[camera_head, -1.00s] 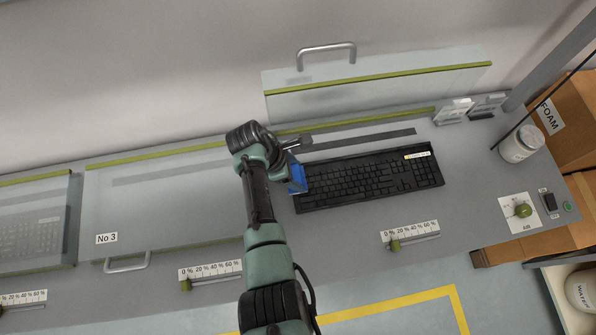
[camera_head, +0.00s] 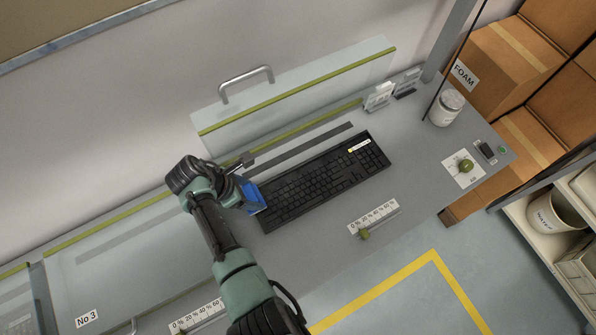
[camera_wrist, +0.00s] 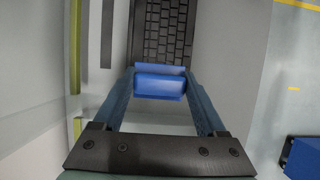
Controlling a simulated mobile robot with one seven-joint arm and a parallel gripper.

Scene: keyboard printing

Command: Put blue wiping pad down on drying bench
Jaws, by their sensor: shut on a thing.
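The blue wiping pad (camera_head: 253,198) is held in my gripper (camera_head: 248,193) at the left end of the black keyboard (camera_head: 325,180). In the wrist view the blue pad (camera_wrist: 160,85) sits between both fingers of my gripper (camera_wrist: 160,78), and the keyboard (camera_wrist: 163,35) lies just beyond it. I cannot tell whether the pad touches the keyboard or the bench. The keyboard lies on the long grey drying bench (camera_head: 315,235) under a raised clear lid (camera_head: 300,85). My arm hides part of the bench at the left.
A closed clear lid marked No 3 (camera_head: 130,260) covers the bay at left. Boxes (camera_head: 510,70) and a shelf (camera_head: 560,225) stand beyond. A blue block (camera_wrist: 303,157) shows low right in the wrist view.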

